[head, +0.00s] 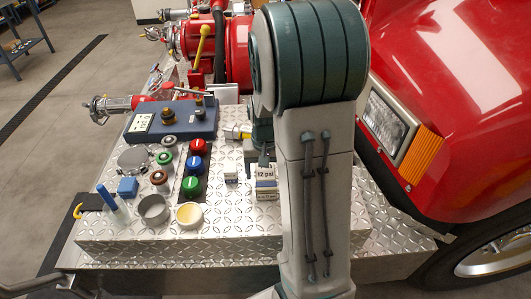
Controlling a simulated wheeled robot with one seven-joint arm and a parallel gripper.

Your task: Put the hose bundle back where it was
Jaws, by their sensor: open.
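I cannot make out a hose bundle in the head view; my arm covers a wide strip of the bumper deck and may hide it. My gripper (261,157) shows only in part at the left edge of my arm, pointing down just above the deck, behind the white "12 psi" box (265,176). It is open, and I see nothing held in it. A small yellow and silver fitting (237,132) lies just left of it.
The diamond-plate deck (225,246) holds a blue-grey gauge box (171,119), red, green and blue knobs (194,165), a grey cup (153,208), a yellow-filled cup (189,214) and a blue stick (111,202). A red pump (237,52) stands behind; the red truck (455,75) bounds the right.

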